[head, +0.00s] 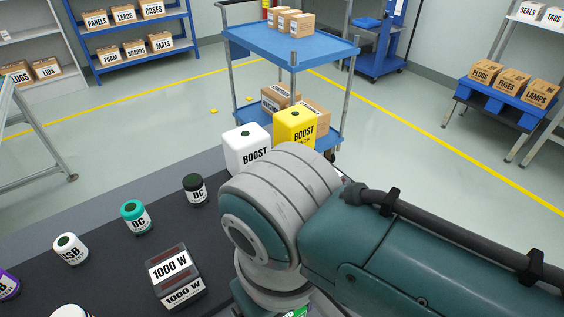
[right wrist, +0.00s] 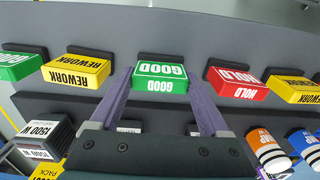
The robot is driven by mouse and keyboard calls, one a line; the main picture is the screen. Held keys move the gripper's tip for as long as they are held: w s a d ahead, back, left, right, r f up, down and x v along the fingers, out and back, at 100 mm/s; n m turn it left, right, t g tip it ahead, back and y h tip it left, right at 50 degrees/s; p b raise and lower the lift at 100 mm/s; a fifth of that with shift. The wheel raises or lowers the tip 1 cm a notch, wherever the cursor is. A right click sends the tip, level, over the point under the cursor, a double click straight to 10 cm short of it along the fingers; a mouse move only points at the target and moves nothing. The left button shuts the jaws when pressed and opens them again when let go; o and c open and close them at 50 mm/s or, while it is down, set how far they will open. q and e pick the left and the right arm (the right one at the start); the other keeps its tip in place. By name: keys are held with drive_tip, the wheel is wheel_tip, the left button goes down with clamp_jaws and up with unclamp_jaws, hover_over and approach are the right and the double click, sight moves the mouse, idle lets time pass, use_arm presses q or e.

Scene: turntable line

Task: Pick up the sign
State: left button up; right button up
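A green sign reading GOOD (right wrist: 160,77) stands upright in a dark holder in the middle of the right wrist view. My right gripper (right wrist: 160,80) has its two purple fingers spread, one at each side of this sign. I cannot tell whether the fingertips reach around it or stop short of it. In the head view my right arm hides the gripper; a small bit of green lettered surface (head: 294,313) shows at the bottom edge. My left gripper is in neither view.
Yellow REWORK signs (right wrist: 75,75) and a red HOLD sign (right wrist: 237,83) flank the green one. Orange and blue jars (right wrist: 267,150) and a 1500 W box (right wrist: 40,143) are close by. The head view shows a 1000 W box (head: 172,275), small jars and BOOST packs (head: 246,149).

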drive_tip(key=c, duration=0.9)
drive_tip(key=shift+r, duration=0.1)
